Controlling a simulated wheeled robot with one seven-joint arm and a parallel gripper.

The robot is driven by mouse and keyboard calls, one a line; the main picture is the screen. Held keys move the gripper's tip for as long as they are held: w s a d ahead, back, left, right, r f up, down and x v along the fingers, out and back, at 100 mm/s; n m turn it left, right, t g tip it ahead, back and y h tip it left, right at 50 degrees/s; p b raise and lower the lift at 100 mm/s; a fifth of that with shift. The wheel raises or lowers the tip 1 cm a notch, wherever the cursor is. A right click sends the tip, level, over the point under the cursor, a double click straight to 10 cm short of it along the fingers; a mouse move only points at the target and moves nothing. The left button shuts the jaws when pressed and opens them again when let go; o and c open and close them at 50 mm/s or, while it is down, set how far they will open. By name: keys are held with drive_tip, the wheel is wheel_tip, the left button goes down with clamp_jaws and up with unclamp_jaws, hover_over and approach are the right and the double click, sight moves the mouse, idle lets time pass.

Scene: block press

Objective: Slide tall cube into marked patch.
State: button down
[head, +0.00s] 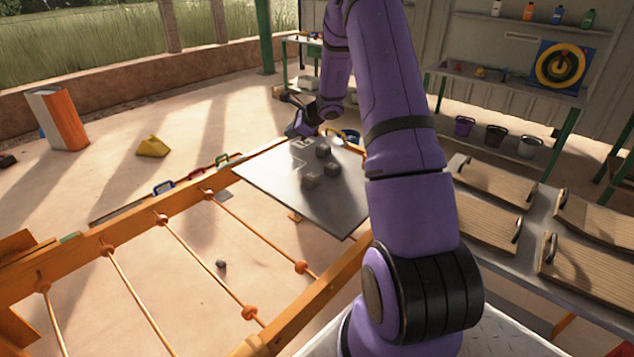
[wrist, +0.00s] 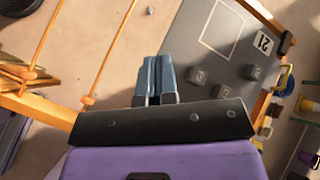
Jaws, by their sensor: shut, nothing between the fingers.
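A grey board (head: 290,188) carries several small grey cubes, including a front one (head: 312,177), a right one (head: 332,168) and a back one (head: 322,150). In the wrist view, the board (wrist: 188,45) bears a white square outline (wrist: 222,30), the marked patch, whose inside is bare. Cubes show below and right of it: a left one (wrist: 197,76), a lower one (wrist: 221,91) and a right one (wrist: 253,71). I cannot tell which is tall.
A darker block (wrist: 284,42) is at the board's edge. An orange frame with rods (head: 160,218) stands left of the board. Wooden boards with handles (head: 495,183) lie on a bench at right.

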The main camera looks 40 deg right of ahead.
drive_tip(key=s+d+f+m+h, duration=0.2)
drive_tip(key=d+f+m, duration=0.4)
drive_tip(key=d+f, duration=0.55)
drive_tip(key=m+h, duration=0.2)
drive_tip(key=m, duration=0.2)
approach(313, 182)
drive_tip(key=f, duration=0.3)
drive_tip(key=w+f, duration=0.1)
drive_tip(key=f, duration=0.1)
drive_tip(key=shift+d, duration=0.15)
drive_tip(key=shift+w+d+r, duration=0.1)
drive_tip(key=shift+w+r, duration=0.05)
drive_tip(key=shift+w, duration=1.7)
